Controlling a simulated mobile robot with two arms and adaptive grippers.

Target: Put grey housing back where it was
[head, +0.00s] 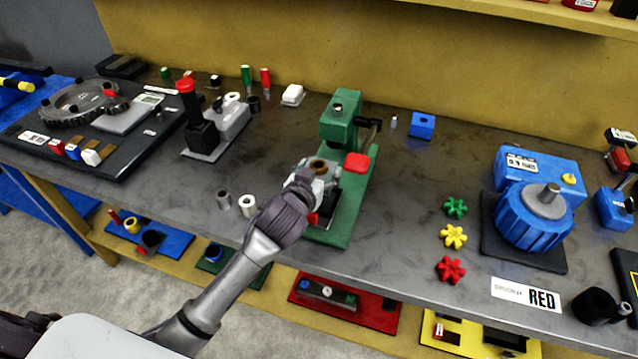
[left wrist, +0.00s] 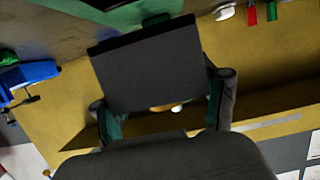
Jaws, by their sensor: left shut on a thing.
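The grey housing (head: 331,172) is at the green arbor press (head: 340,130), below its head, with a brown ring showing in its top. My left gripper (head: 318,187) reaches in from the front and is shut on the housing. The wrist and fingers hide much of it in the head view. In the left wrist view a dark grey block-like face (left wrist: 150,65) fills the space between my two fingers. Whether the housing touches the press base cannot be told. My right gripper is not in view.
A red pad (head: 357,162) is on the press's right side. Two small sleeves (head: 247,205) stand left of my gripper. Green, yellow and red star knobs (head: 453,236) lie to the right, before a blue motor-like unit (head: 535,215). The bench front left of the press is mostly clear.

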